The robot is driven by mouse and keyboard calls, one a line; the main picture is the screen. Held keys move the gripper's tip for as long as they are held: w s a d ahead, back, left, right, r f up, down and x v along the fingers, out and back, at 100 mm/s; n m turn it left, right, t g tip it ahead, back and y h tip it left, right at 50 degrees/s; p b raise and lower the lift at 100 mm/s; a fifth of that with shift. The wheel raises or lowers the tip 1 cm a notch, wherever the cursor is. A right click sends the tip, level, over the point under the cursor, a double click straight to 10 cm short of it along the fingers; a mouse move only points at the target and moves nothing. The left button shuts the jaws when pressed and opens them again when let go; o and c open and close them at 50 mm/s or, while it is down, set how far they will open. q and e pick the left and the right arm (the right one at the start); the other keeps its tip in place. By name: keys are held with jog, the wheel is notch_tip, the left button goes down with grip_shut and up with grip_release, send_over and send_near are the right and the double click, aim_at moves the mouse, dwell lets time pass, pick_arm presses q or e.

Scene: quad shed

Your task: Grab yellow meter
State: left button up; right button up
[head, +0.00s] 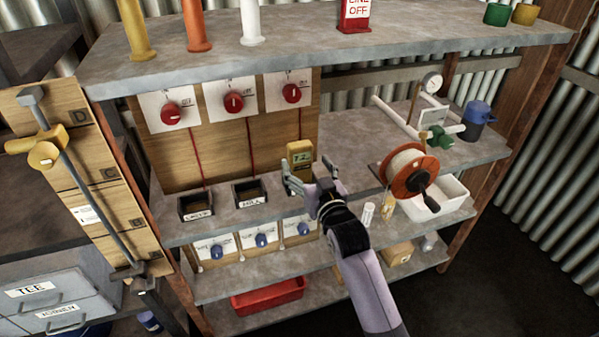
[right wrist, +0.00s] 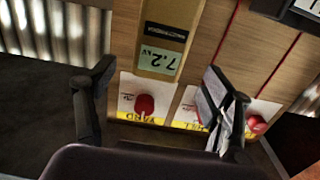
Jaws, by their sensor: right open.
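The yellow meter (head: 300,151) stands upright on the middle shelf of the bench, in front of the wooden back panel. Its display reads 7.2. In the right wrist view the meter (right wrist: 170,35) appears upside down beyond and between my fingers, with "7.2 kV" on its screen. My right gripper (head: 306,178) is open and reaches toward the meter from the front. In the right wrist view the right gripper (right wrist: 164,100) has its fingers apart with nothing between the tips. The meter's lower part is hidden behind the gripper in the head view. My left gripper is not in view.
Two dark labelled bins (head: 196,205) stand left of the meter. Red knobs (head: 233,102) are on the panel above. An orange cable reel (head: 408,170) stands close on the right, beside a white tray (head: 447,199). The upper shelf (head: 330,50) overhangs the panel.

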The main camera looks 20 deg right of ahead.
aim_at(302, 156)
jog(key=shift+w, duration=0.35)
jog(key=w+b, duration=0.4)
jog(key=shift+w+f, duration=0.2)
jog(key=shift+w, duration=0.45)
jog(key=shift+r, duration=0.2)
jog(key=shift+r, duration=0.1)
jog(key=c, duration=1.5)
